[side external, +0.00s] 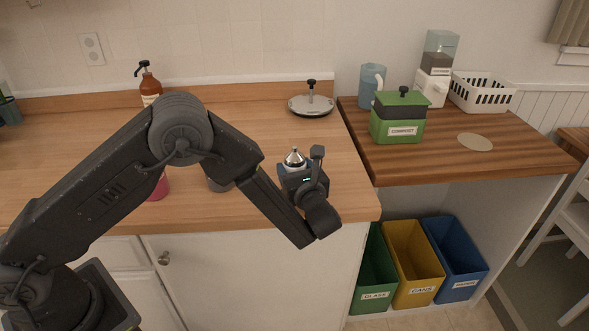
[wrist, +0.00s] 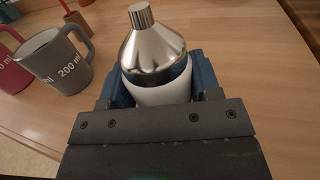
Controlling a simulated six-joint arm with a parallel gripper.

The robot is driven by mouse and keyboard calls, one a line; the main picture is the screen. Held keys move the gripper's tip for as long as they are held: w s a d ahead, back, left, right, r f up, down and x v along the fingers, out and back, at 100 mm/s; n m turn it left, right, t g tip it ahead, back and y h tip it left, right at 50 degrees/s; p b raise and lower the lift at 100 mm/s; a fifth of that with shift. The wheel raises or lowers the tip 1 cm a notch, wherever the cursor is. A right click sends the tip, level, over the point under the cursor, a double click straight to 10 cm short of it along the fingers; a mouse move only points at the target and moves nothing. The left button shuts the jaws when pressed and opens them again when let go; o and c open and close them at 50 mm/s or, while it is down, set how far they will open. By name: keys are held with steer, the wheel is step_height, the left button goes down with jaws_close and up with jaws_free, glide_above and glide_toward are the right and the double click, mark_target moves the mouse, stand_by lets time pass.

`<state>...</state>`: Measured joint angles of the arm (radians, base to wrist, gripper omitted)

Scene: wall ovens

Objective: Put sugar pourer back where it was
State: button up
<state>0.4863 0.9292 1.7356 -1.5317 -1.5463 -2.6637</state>
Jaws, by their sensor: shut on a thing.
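The sugar pourer (wrist: 154,50) has a shiny metal cone top with a ridged spout and a white body. In the wrist view it stands upright between the two blue fingers of my gripper (wrist: 157,85), which is shut on it. In the side external view the metal top of the sugar pourer (side external: 294,158) shows above my gripper (side external: 300,172), over the right end of the wooden counter (side external: 330,150). The pourer's lower part is hidden by my gripper, so I cannot tell whether it touches the counter.
A grey 200 ml mug (wrist: 58,58) and a pink mug (wrist: 10,62) stand left of the pourer. A brown pump bottle (side external: 150,86) and a round lid (side external: 311,104) are at the back. A green compost box (side external: 398,119) sits on the right counter. Bins (side external: 412,262) stand below.

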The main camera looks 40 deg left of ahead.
steer(key=shift+f, duration=0.1)
steer(key=o, duration=1)
steer(key=shift+o, duration=0.2)
